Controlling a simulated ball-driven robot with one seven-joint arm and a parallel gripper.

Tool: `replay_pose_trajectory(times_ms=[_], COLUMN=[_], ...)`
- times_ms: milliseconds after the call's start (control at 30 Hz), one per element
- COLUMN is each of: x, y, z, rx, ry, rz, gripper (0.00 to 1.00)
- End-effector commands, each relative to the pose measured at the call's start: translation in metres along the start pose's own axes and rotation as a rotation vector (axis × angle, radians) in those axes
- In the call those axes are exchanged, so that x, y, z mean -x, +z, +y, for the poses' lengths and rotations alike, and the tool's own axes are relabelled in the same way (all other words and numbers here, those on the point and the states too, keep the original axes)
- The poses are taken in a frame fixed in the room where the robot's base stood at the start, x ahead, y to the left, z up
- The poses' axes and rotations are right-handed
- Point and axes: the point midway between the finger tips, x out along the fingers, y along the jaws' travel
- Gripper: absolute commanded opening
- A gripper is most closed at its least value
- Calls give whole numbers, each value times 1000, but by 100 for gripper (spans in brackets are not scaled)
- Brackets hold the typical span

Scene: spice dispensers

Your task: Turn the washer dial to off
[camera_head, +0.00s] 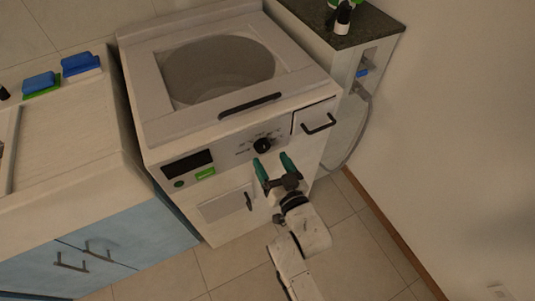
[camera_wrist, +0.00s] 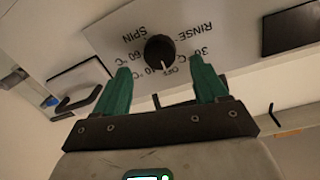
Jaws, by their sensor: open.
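My gripper (camera_head: 271,160) is open and empty, in front of and just below the dial. In the wrist view its green fingertips (camera_wrist: 159,65) stand either side of the dial, apart from it.
A black drawer handle (camera_head: 318,123) is right of the dial. A dark display (camera_head: 187,165) and a green button (camera_head: 205,173) are to its left. A counter with sponges (camera_head: 80,65) is at left. A dark-topped cabinet (camera_head: 362,25) stands at right.

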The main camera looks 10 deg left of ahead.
Motion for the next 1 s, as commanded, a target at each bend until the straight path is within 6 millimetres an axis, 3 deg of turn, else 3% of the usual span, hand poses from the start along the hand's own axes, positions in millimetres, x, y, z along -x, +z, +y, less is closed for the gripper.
replay_pose_trajectory(times_ms=[200,400,1000], x=[41,61,66], y=[0,0,0], z=[0,0,0], rx=[1,1,1], ry=[-1,-2,-1], rz=[-3,-1,-1], gripper=[72,72,72])
